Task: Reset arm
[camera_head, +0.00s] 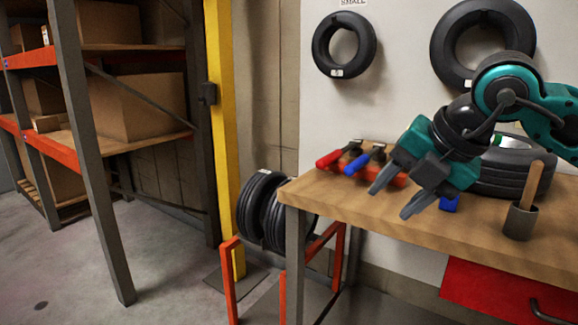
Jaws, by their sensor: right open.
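My right arm comes in from the right over the workbench. My right gripper (397,193) is open and empty, its two grey fingers apart and pointing down and to the left above the wooden table top (340,197). It hides part of the items behind it. My left gripper is not in this view.
The workbench bears a red-handled tool (331,158), a blue-handled tool (358,164), a tire (512,170) and a cup (520,222) with a wooden handle. Tires (256,205) sit on a red stand (231,270). Two tires hang on the wall. Shelves with boxes (140,104) stand left; floor between is clear.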

